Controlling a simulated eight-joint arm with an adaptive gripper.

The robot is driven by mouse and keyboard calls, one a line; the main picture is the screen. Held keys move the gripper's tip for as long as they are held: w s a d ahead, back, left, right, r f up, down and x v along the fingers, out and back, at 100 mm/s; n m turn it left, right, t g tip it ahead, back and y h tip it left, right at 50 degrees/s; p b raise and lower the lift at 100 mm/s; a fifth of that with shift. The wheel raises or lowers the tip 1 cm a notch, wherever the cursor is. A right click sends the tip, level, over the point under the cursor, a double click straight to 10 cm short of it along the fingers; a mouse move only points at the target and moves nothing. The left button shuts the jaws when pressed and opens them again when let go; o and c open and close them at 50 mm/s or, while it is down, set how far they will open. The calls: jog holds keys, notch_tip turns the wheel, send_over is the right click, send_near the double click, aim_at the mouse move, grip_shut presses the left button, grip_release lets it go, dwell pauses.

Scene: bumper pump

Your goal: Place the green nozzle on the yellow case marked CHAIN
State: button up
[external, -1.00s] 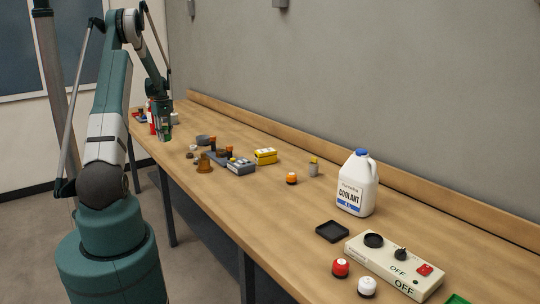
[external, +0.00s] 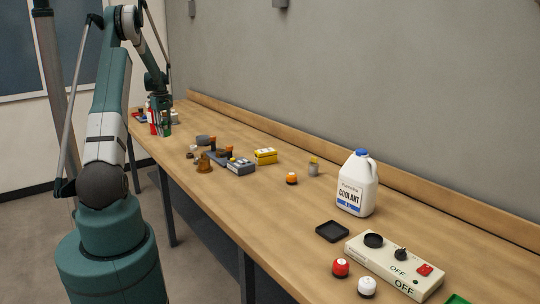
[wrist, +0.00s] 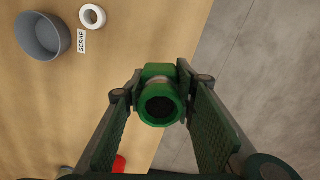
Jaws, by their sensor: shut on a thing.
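The green nozzle (wrist: 152,72) is a short green ring-like piece with a dark round opening, seen nearly end-on in the wrist view. My gripper (wrist: 159,98) is shut on it, with a finger on each side. In the external view my gripper (external: 164,122) is small, at the far end of the bench, with a bit of green low between its fingers. The yellow case (external: 265,156) lies on the bench nearer the camera, well apart from my gripper. Its marking is too small to read.
A grey bowl (wrist: 40,52), a white ring (wrist: 92,17) and a SCRAP label (wrist: 82,41) show in the wrist view. A grey case (external: 240,167) and brown parts (external: 204,164) stand left of the yellow case. The coolant jug (external: 355,185) stands nearer the camera.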

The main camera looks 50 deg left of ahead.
jog(key=shift+w, duration=0.1)
jog(key=w+d+r+p, duration=0.2)
jog(key=w+d, duration=0.7)
jog(key=w, duration=0.3)
notch_tip(320, 180, up, 5)
jog(key=m+p, duration=0.3)
jog(key=p, duration=0.2)
send_over(266, 150)
jog(key=shift+s+d+r, duration=0.2)
jog(key=shift+f+p, duration=0.45)
jog(key=shift+f, duration=2.7)
jog(key=shift+f, duration=1.85)
